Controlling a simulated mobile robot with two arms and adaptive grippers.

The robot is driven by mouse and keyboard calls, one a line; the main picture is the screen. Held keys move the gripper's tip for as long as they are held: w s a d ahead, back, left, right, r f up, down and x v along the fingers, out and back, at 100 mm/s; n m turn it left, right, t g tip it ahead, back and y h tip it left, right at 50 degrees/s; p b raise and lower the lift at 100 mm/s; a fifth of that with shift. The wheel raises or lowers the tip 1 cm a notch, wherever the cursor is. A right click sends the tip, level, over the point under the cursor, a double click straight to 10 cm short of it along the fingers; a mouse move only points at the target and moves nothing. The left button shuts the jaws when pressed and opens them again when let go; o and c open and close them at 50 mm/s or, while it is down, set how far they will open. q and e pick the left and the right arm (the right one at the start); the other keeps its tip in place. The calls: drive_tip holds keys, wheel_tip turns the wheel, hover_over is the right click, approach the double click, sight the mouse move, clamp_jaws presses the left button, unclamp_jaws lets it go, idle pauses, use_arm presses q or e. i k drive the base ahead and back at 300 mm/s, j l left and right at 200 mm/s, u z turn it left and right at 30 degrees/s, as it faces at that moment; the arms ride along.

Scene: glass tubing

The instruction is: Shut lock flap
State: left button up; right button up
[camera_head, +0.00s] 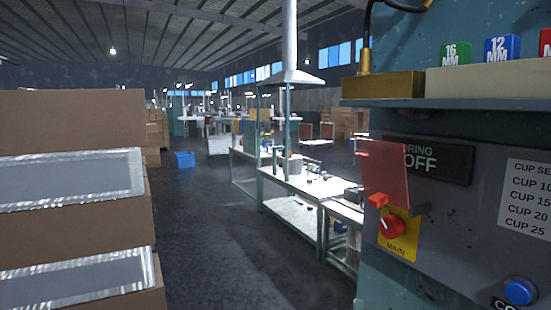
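A flat red flap (387,175), likely the lock flap, stands out from the grey control panel (460,225) at the right. It hangs just above a red rotary switch (391,224) on a yellow plate marked MAIN (402,247), leaving the switch knob uncovered. A small red piece (377,200) shows at the flap's lower edge. A short dark part (421,210) sticks out beside the flap at its lower right. The flap hides part of the dark sign ending in RING OFF (440,161). Neither of my grippers is in view.
A blue button (520,291) sits low on the panel. A shelf (450,103) with a brass block (383,86) and coloured size blocks (502,49) juts out above. Stacked cartons (70,125) stand at the left. Workbenches (310,190) lie beyond; the floor (215,240) between is clear.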

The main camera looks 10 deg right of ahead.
sight(383, 164)
drive_tip(key=i+j+u, duration=0.15)
drive_tip(key=i, duration=0.6)
drive_tip(key=i+j+u, duration=0.15)
drive_tip(key=i, duration=0.6)
drive_tip(key=i+z, duration=0.2)
drive_tip(key=z, duration=0.2)
drive_tip(key=i+z, duration=0.2)
drive_tip(key=z, duration=0.2)
drive_tip(key=i+j+z, duration=0.1)
drive_tip(key=z, duration=0.3)
drive_tip(key=i+j+z, duration=0.2)
drive_tip(key=z, duration=0.2)
drive_tip(key=i+z, duration=0.1)
drive_tip(key=z, duration=0.35)
drive_tip(key=i+j+z, duration=0.1)
drive_tip(key=z, duration=0.35)
drive_tip(key=i+j+z, duration=0.1)
drive_tip(key=z, duration=0.35)
drive_tip(key=i+j+z, duration=0.1)
drive_tip(key=z, duration=0.35)
drive_tip(key=j+z, duration=0.25)
drive_tip(key=z, duration=0.2)
